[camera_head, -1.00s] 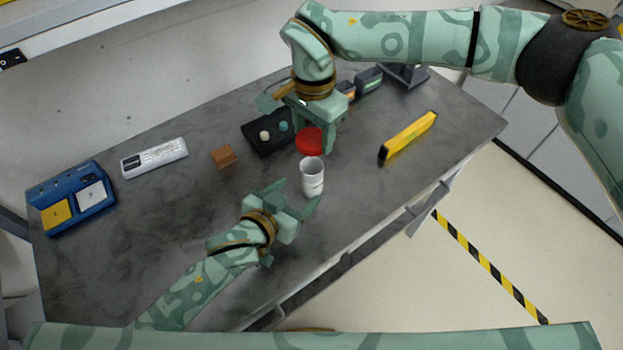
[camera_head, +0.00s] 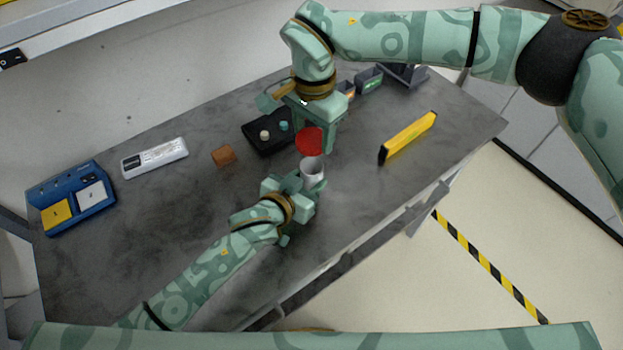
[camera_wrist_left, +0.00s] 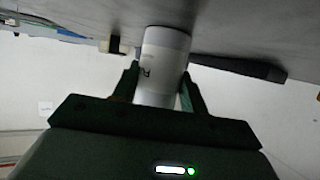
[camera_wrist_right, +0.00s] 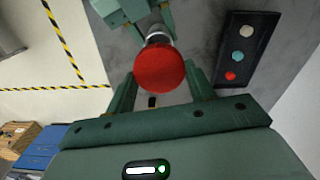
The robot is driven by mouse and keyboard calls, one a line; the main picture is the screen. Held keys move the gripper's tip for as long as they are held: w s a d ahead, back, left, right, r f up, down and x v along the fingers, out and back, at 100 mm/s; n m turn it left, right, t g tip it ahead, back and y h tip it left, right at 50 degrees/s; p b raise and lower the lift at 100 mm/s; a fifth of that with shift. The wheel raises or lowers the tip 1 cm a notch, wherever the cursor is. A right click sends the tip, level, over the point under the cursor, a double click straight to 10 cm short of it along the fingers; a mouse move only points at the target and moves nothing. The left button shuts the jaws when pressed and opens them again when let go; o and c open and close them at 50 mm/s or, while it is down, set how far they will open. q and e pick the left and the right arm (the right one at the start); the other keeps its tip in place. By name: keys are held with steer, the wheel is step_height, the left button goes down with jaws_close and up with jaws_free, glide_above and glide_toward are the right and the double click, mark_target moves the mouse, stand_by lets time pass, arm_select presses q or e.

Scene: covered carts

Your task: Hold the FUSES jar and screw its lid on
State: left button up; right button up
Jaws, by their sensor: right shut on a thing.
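The white FUSES jar (camera_head: 312,169) stands upright on the grey cart top, its mouth open upward. In the left wrist view the jar (camera_wrist_left: 163,62) shows part of a dark label. My left gripper (camera_head: 308,182) is low at the jar with its fingers on either side; they look close to the wall, but I see no firm closing. The red lid (camera_head: 309,141) is held in my right gripper (camera_head: 316,146), which is shut on it. In the right wrist view the lid (camera_wrist_right: 160,68) is between the fingers, covering part of the jar beyond.
A black panel with coloured knobs (camera_head: 257,145) lies behind the lid. A brown block (camera_head: 223,155), a white labelled bar (camera_head: 154,157) and a blue tray (camera_head: 66,190) are to the left. A yellow bar (camera_head: 409,136) lies right, near the cart's edge. Small dark bins (camera_head: 369,80) stand at the back.

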glide_above(312, 159)
steer(key=s, duration=0.2)
steer(key=shift+d+f, duration=0.1)
steer(key=shift+f, duration=2.4)
steer(key=shift+f, duration=0.9)
arm_select(q)
jaws_close()
arm_select(e)
steer(key=shift+f, duration=0.6)
